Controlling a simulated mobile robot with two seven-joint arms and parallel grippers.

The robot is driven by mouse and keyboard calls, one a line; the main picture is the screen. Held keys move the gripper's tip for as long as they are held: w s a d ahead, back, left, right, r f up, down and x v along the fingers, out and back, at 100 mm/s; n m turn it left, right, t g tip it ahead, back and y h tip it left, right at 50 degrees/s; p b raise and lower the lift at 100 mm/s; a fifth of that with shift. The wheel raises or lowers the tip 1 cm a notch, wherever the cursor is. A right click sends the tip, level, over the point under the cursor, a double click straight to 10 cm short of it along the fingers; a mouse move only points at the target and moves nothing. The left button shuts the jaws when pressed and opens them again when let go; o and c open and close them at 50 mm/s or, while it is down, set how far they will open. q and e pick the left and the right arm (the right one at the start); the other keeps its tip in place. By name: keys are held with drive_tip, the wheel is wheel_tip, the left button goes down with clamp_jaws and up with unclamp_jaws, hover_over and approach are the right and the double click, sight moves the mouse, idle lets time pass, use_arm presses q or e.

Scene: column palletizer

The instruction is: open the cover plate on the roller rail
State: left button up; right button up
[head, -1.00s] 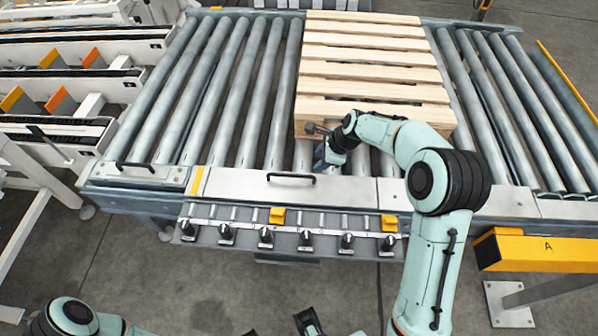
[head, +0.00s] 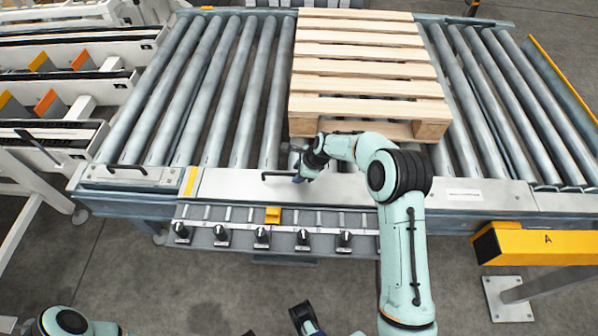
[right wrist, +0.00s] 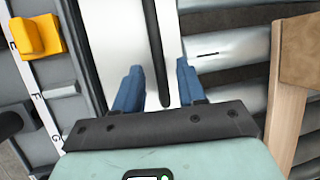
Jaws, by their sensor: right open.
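The cover plate (head: 228,184) is a pale metal strip along the front of the roller rail, lying flat. Its black bar handle (head: 272,175) sticks up near its middle, partly covered by my right gripper. My right gripper (head: 300,176) is at the handle's right end. In the right wrist view, its two blue fingers (right wrist: 159,84) are open, one on each side of the dark handle (right wrist: 155,45), with gaps between. The plate (right wrist: 128,35) shows beneath. Part of my left gripper (head: 303,318) shows at the bottom edge, mostly cut off.
A wooden pallet (head: 365,85) lies on the rollers just behind my right gripper. A strip of black knobs with a yellow block (head: 273,215) runs below the plate. A yellow beam (head: 545,245) stands at the right. The rollers left of the pallet are bare.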

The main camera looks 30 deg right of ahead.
clamp_jaws()
drive_tip(key=shift+r, duration=0.1)
